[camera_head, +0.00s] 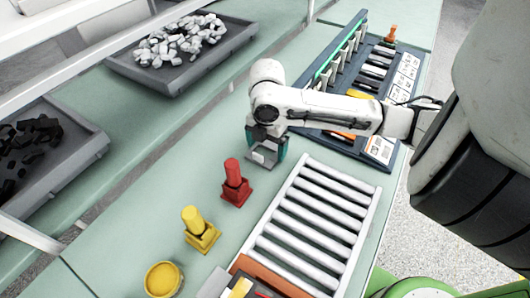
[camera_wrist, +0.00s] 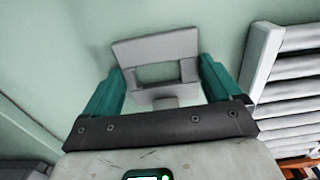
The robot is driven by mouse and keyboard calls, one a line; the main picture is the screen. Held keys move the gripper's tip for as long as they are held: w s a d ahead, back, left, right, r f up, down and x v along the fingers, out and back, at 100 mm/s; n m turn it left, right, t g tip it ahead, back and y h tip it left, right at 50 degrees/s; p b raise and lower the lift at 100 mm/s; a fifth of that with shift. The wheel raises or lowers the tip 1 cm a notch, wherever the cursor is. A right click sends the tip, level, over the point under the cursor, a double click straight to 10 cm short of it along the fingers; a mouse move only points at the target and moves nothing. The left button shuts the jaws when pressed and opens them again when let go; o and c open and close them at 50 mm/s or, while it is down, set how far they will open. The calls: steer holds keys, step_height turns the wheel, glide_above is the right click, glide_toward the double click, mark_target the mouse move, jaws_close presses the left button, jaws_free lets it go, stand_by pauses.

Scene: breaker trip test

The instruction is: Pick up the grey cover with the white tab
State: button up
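The grey cover (camera_head: 264,154) is at the green worktop, right under my gripper (camera_head: 267,145). In the wrist view the grey cover (camera_wrist: 158,46) is a flat frame with a rectangular opening. It lies between the tips of my gripper's two teal fingers (camera_wrist: 161,78). The fingers stand wide apart, one close to each side of the cover; I cannot tell whether they press on it. A pale patch shows on the cover in the head view, perhaps the white tab. I cannot tell whether the cover rests on the worktop or is just above it.
A red block with a post (camera_head: 235,184), a yellow one (camera_head: 199,232) and a round yellow piece (camera_head: 163,279) stand at front left. A white slatted rack (camera_head: 367,210) is at right. A breaker panel (camera_head: 405,100) lies behind. Trays of grey (camera_head: 233,42) and black pieces (camera_head: 92,151) are left.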

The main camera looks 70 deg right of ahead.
steer(key=shift+c, duration=1)
steer(key=shift+r, duration=0.1)
